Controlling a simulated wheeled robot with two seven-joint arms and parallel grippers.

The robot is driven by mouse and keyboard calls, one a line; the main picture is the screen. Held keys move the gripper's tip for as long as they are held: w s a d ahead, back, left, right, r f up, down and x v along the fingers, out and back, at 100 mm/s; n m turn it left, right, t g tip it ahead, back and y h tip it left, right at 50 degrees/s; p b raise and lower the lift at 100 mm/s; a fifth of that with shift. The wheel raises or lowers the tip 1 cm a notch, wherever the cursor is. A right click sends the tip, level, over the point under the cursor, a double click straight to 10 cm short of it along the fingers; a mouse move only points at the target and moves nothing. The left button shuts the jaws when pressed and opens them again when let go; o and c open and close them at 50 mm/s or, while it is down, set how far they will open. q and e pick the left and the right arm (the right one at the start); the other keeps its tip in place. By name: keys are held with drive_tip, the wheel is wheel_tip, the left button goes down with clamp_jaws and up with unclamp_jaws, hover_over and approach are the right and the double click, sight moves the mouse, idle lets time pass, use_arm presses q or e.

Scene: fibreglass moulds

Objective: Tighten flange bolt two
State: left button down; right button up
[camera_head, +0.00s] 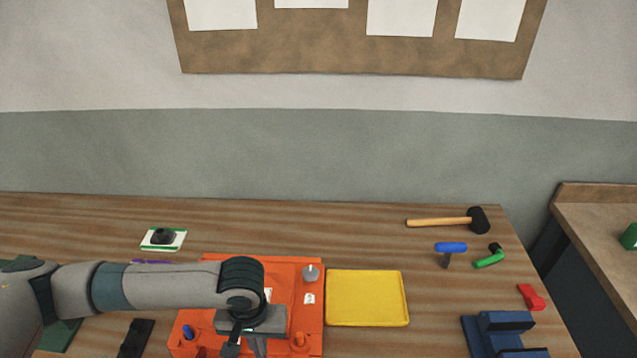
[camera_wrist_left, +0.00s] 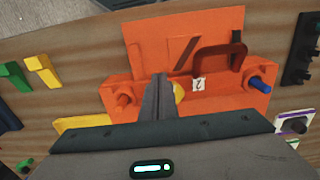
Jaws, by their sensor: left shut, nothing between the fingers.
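The orange mould (camera_head: 312,318) lies on the bench under my left arm; it also shows in the left wrist view (camera_wrist_left: 225,22). A label reading 2 (camera_wrist_left: 198,84) is on its flange, with a yellow bolt head (camera_wrist_left: 179,93) beside it, partly hidden by my fingers. An orange bolt (camera_wrist_left: 123,100) is to the left and a blue bolt (camera_wrist_left: 259,84) to the right. A grey bolt (camera_head: 310,271) stands at the mould's back right corner. My left gripper (camera_head: 250,346) is shut and empty over the mould, its fingers close to the yellow bolt; contact cannot be told.
A yellow tray (camera_head: 367,298) lies right of the mould. Beyond it are a mallet (camera_head: 440,222), a blue-handled tool (camera_head: 450,248), a green tool (camera_head: 489,258), a red piece (camera_head: 531,297) and a dark blue fixture (camera_head: 503,336). A dark red clamp-like handle (camera_wrist_left: 220,49) arches over the mould.

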use_arm(q)
drive_tip(key=shift+w+f, duration=0.1)
idle(0.6)
drive_tip(key=shift+w+a, duration=0.1)
drive_tip(key=shift+w, duration=0.05)
idle(0.3)
drive_tip(key=shift+p, duration=0.5)
